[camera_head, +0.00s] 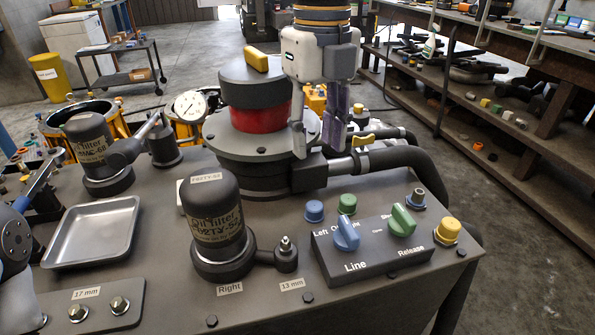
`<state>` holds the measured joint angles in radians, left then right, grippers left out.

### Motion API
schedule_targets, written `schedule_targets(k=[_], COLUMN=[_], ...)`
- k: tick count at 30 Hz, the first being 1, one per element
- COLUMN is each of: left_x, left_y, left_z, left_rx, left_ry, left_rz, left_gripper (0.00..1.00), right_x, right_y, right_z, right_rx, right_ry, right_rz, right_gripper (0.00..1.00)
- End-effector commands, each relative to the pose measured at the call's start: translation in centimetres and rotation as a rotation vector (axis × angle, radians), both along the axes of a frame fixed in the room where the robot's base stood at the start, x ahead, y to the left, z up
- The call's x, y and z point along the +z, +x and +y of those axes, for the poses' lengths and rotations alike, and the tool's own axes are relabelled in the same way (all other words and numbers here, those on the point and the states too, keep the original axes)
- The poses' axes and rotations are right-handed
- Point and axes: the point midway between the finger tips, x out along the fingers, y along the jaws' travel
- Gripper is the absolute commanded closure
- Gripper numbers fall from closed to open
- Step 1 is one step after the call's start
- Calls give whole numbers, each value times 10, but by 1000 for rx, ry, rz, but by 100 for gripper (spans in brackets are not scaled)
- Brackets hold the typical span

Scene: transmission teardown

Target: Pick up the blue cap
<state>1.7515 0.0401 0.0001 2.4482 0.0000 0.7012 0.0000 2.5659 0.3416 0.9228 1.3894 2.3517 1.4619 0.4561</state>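The blue cap (314,211) is a small round cap on the dark bench top, just behind the black control box. A green cap (347,204) sits right beside it. My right gripper (318,143) hangs above and behind the blue cap, pointing down, in front of the red-banded cylinder. Its two fingers are apart with nothing seen between them, and it does not touch the cap. My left gripper is not in view.
The control box (365,262) with a blue knob (346,233) and a green knob (402,220) stands in front of the caps. An oil filter (213,222) is at left. A yellow cap (446,230) and thick black hose (420,170) are at right.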

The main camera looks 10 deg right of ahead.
Motion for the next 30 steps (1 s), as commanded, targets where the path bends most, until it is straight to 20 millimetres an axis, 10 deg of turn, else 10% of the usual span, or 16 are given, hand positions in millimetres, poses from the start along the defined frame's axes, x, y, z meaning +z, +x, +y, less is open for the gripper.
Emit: schedule_targets(k=[19,28,30], left_x=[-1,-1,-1], left_y=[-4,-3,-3], left_z=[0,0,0], left_rx=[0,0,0], left_ry=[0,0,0], left_rz=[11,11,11], left_gripper=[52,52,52], right_x=[-109,-120,-120], right_y=[0,1,1], right_z=[2,2,2], right_rx=[1,-1,-1], right_ry=[0,3,3], right_rz=[2,-2,-2], right_gripper=[64,64,76])
